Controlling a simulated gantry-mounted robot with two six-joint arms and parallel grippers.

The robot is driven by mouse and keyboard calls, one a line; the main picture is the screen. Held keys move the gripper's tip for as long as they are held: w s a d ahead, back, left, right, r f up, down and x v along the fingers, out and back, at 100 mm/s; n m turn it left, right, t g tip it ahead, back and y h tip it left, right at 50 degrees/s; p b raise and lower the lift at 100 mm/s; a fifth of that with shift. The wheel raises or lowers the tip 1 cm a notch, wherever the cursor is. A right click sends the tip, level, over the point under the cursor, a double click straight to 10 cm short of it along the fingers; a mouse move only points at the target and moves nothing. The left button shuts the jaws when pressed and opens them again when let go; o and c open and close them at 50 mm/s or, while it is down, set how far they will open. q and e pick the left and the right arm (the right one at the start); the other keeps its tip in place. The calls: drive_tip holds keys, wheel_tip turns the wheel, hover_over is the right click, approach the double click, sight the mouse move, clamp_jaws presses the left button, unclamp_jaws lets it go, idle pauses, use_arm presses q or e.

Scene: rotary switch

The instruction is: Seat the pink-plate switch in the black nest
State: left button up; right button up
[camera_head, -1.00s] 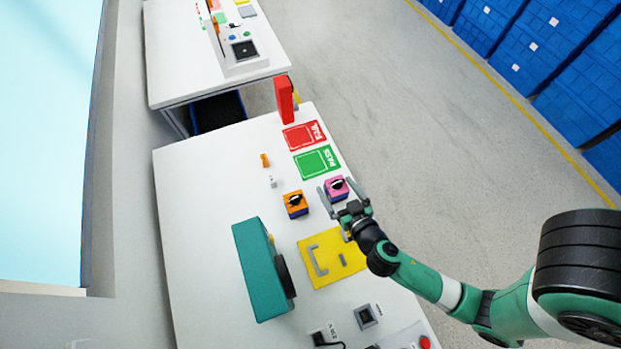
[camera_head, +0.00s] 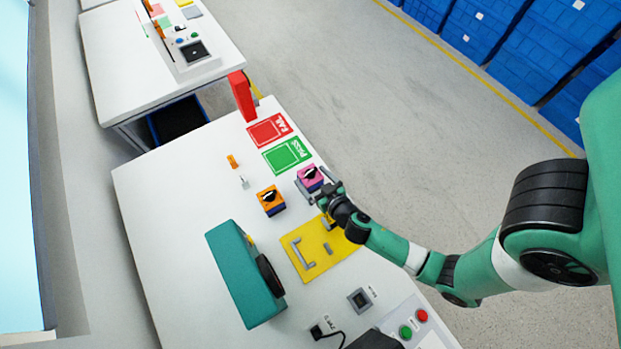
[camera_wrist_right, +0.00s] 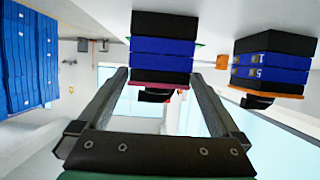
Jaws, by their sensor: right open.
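The pink-plate switch (camera_head: 310,174), with a black knob on top and a dark blue body, stands upright on the white table. My right gripper (camera_head: 315,190) is open around or just short of it, its fingers low beside the body. In the right wrist view the scene is upside down; the pink-plate switch (camera_wrist_right: 163,50) lies between the two spread fingertips (camera_wrist_right: 160,76), with gaps on both sides. A small grey-framed block with a dark square centre (camera_head: 360,299) sits near the table's front; I cannot tell whether this is the black nest. My left gripper is not in view.
An orange-plate switch (camera_head: 270,198) stands left of the pink one. A yellow plate with grey brackets (camera_head: 295,240) and a teal machine with a black disc (camera_head: 240,275) are nearer. Green (camera_head: 287,155) and red (camera_head: 268,130) mats lie beyond. The table's left part is clear.

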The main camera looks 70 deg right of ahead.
sight(305, 168)
drive_tip(key=x, duration=0.5)
drive_tip(key=shift+r, duration=0.1)
drive_tip(key=shift+s, duration=0.1)
drive_tip(key=c, duration=1.4)
drive_tip(key=shift+c, duration=0.2)
drive_tip(key=shift+r+p, duration=0.4)
drive_tip(key=shift+r, duration=0.25)
wheel_tip(305, 168, up, 3)
drive_tip(key=shift+s+a+f+p, duration=0.1)
drive_tip(key=shift+s+p, duration=0.05)
drive_tip(key=shift+p, duration=0.85)
drive_tip(key=s+r+p, duration=0.1)
drive_tip(key=r, duration=0.1)
drive_tip(key=s+a+r+p, duration=0.1)
drive_tip(key=s+r, duration=0.1)
drive_tip(key=shift+s+a+r, duration=0.2)
drive_tip(key=shift+r, duration=0.1)
drive_tip(key=s+a+r, duration=0.4)
drive_tip(key=s, duration=0.5)
drive_tip(key=shift+r, duration=0.2)
